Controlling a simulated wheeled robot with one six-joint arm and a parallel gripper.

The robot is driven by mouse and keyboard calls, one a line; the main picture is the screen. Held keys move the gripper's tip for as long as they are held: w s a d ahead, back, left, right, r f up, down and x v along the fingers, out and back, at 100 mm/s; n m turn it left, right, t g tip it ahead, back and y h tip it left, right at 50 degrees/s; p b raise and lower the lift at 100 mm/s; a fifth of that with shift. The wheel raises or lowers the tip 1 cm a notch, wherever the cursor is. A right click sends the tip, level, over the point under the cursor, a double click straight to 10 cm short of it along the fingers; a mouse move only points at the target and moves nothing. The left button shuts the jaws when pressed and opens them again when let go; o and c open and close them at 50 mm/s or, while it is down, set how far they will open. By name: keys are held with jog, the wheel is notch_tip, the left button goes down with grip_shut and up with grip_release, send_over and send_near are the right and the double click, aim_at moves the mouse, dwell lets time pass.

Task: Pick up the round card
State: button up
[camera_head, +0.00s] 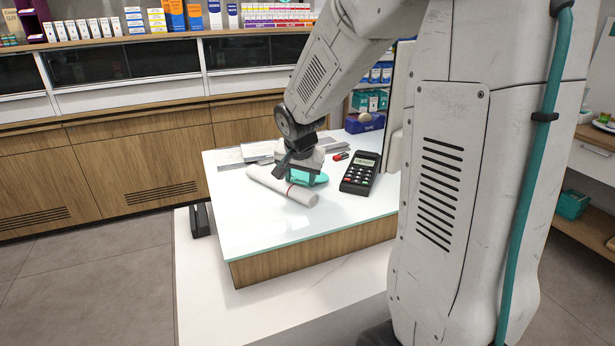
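My gripper (300,176) points down low over the white glass-topped counter (245,228). A teal piece with a rounded edge (318,180) shows just below and beside it on the counter top. It may be the round card, but the gripper hides much of it and I cannot tell its full shape. I cannot tell whether the fingers touch it or whether they are open or shut. No other clearly round card shows on the counter top.
A black calculator (360,174) lies to the right, a small red item (341,156) behind. Flat papers (245,153) lie at the back left. The counter's front left is clear.

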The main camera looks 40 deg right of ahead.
jog(key=shift+s+f, duration=0.5)
jog(key=shift+f, duration=0.15)
jog(key=shift+c, duration=0.8)
jog(key=shift+r, duration=0.6)
jog(key=r, duration=2.7)
jog(key=shift+w+r, duration=0.15)
jog(key=shift+w, duration=0.1)
